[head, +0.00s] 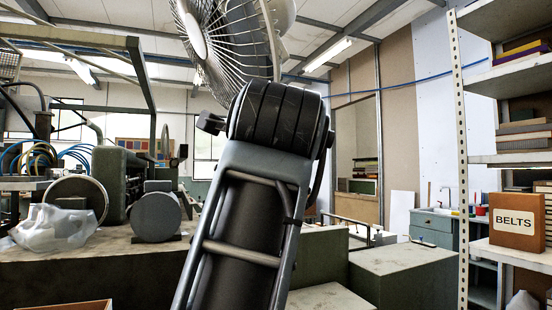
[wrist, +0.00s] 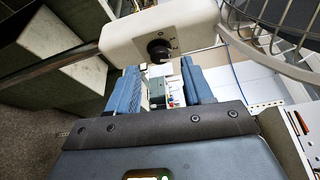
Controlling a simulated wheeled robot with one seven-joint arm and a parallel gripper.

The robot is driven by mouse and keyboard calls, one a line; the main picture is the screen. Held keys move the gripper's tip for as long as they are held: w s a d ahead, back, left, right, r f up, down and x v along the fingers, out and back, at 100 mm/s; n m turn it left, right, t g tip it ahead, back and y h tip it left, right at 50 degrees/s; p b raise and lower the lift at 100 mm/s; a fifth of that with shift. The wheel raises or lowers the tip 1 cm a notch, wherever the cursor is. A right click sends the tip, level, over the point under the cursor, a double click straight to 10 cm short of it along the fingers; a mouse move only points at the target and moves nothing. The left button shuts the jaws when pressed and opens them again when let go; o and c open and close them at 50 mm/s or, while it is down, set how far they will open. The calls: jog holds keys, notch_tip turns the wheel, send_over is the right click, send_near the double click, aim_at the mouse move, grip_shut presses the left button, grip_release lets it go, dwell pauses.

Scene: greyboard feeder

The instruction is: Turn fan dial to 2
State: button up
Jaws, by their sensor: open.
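The fan (head: 235,35) shows at the top of the head view, with a round wire cage and a pale hub. In the wrist view its pale control housing (wrist: 125,35) carries a round black dial (wrist: 158,50), and the wire cage is at upper right. Small marks beside the dial are too small to read, so its setting cannot be told. My gripper (wrist: 160,68) is open, with its two blue fingers apart and nothing between them. The dial appears between and just beyond the fingertips; contact cannot be confirmed. My arm hides the gripper and dial in the head view.
A workbench (head: 90,265) with machinery and a crumpled clear plastic piece (head: 55,228) stands at left. Green-grey blocks (head: 415,275) stand right of my arm. A shelf rack (head: 462,150) at far right holds a BELTS box (head: 517,222).

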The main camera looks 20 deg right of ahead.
jog(key=shift+v, duration=2.25)
